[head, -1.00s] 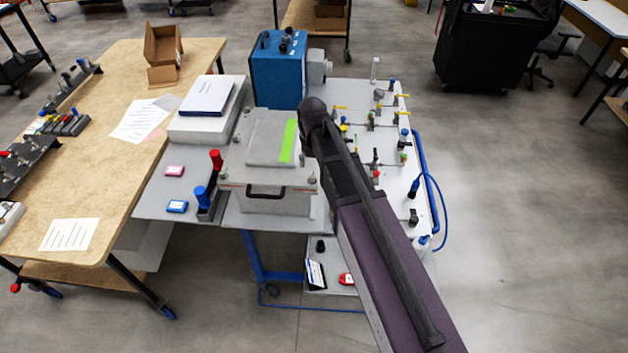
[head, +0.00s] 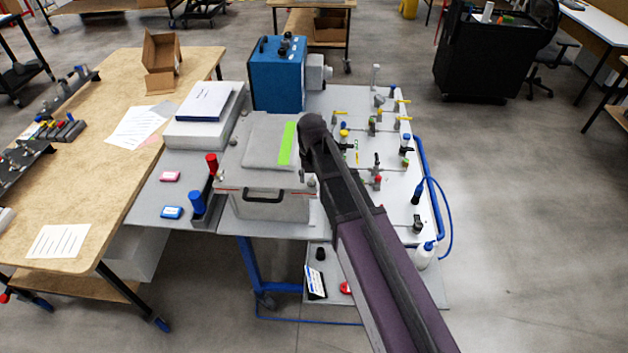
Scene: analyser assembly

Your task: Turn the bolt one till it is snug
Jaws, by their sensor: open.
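A pale grey box (head: 233,160) with a lid, a bright green strip (head: 288,143) and a dark front handle (head: 262,196) stands on the cart. Small grey bolt-like knobs show at its corners, one at the front right (head: 312,181) and one at the front left (head: 219,184). I cannot tell which is bolt one, or whether any is snug. My dark and purple arm reaches up from the lower right, and its upper end is beside the box's right edge. My gripper's fingers do not show; the arm hides part of the box's right side.
A blue unit (head: 278,80) stands behind the box. A panel with several valves and fittings (head: 372,125) lies to the right, with a blue hose at its edge. Red and blue handled tools (head: 197,202) stand at the left front. A wooden table (head: 85,190) is further left.

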